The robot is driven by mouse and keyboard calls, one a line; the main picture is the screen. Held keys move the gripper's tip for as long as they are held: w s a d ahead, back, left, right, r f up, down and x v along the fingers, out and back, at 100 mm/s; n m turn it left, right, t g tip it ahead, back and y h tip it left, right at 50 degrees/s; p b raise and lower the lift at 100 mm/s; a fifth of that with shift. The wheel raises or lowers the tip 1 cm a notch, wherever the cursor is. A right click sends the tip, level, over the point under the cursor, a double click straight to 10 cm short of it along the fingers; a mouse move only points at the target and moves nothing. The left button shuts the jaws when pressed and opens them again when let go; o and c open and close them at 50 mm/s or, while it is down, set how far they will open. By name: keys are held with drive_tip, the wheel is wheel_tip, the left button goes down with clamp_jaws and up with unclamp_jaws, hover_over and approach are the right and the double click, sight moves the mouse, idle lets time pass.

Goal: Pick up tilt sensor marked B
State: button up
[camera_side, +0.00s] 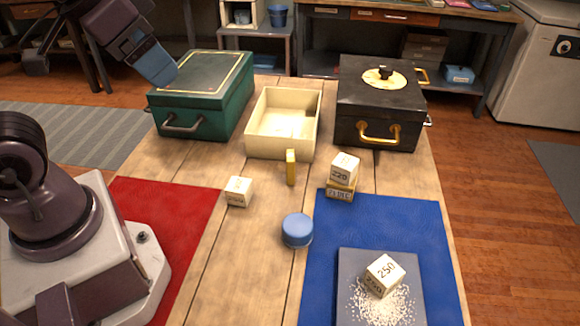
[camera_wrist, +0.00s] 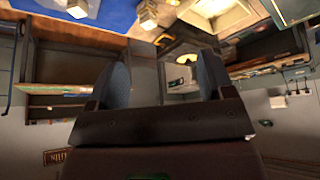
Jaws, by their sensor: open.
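I cannot make out a tilt sensor or a letter B on anything. Marked cream cubes show in the side view: one (camera_side: 238,191) stands on bare wood, one (camera_side: 344,168) reading about 220 sits on a tan lettered block (camera_side: 340,190), and one (camera_side: 384,275) reading 250 rests tilted among white grains on a grey slab (camera_side: 350,258). A yellow upright piece (camera_side: 291,167) stands by the cream tray, and a blue round piece (camera_side: 297,230) is nearer. My gripper (camera_side: 155,68) is high over the green case, away from the cubes. Its fingers are apart and empty in the wrist view (camera_wrist: 163,82).
The green case (camera_side: 205,80), cream open tray (camera_side: 268,151) and black box (camera_side: 350,103) with gold handles line the table's back. A blue mat (camera_side: 325,255) lies right, a red mat (camera_side: 175,215) left. Bare wood (camera_side: 245,265) lies between. Shelves stand behind.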

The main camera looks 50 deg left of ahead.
drive_tip(key=c, duration=0.4)
drive_tip(key=m+t+y, duration=0.4)
drive_tip(key=m+y, duration=1.1)
drive_tip(key=m, duration=0.9)
hover_over(290, 150)
drive_tip(key=v, duration=0.3)
wheel_tip(290, 150, down, 24)
drive_tip(key=shift+s+d+r, duration=0.15)
drive_tip(key=shift+d, duration=0.05)
drive_tip(key=shift+c, duration=0.2)
drive_tip(key=shift+m, duration=0.4)
wheel_tip(290, 150, down, 6)
drive_tip(key=shift+f, duration=0.1)
drive_tip(key=shift+f+x, duration=0.15)
drive_tip(key=shift+x, duration=0.6)
drive_tip(key=shift+f+x, duration=0.15)
drive_tip(key=shift+x, duration=0.65)
